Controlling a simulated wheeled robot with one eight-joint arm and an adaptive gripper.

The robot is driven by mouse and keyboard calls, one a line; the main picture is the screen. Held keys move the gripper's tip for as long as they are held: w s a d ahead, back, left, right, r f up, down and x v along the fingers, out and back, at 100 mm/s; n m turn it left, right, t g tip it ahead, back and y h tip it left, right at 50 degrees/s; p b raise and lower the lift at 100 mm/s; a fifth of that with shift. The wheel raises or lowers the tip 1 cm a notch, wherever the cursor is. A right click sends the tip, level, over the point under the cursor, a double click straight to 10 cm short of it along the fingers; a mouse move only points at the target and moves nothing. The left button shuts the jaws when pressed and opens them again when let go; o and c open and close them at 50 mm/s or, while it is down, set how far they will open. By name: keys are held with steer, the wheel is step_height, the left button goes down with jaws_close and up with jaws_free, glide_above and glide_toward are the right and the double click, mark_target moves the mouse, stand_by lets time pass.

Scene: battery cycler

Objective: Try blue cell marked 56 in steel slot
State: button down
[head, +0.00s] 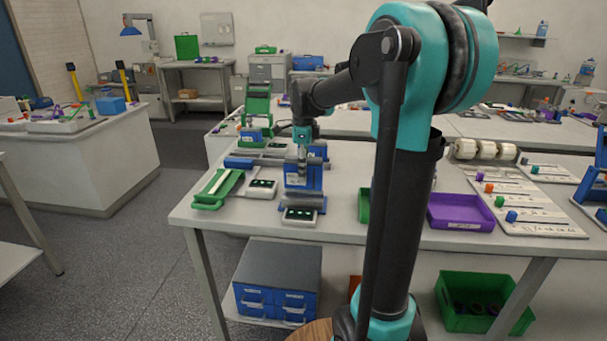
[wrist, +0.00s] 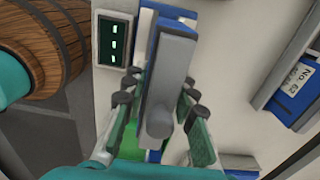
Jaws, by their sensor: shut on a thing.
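My gripper (wrist: 152,112) is shut on the grey bar-shaped part (wrist: 172,62) with a rounded knob end. This part sits over a blue cycler stand (head: 303,180) near the front of the table, and my gripper (head: 302,150) is above that stand in the head view. A small display with green marks (wrist: 115,43) lies beside the stand; it also shows in the head view (head: 299,216). I cannot make out a cell or the number 56 at the stand. A blue cell (head: 511,216) lies on a white card at the right; its number is unreadable.
A second blue stand labelled No. 62 (wrist: 300,75) is at the right in the wrist view. A green tray (head: 218,190) is left of the stands. A purple tray (head: 460,211) lies right of my arm. Several coloured cells rest on white cards (head: 540,215) at the right.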

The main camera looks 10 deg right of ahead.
steer(key=shift+r, duration=3.05)
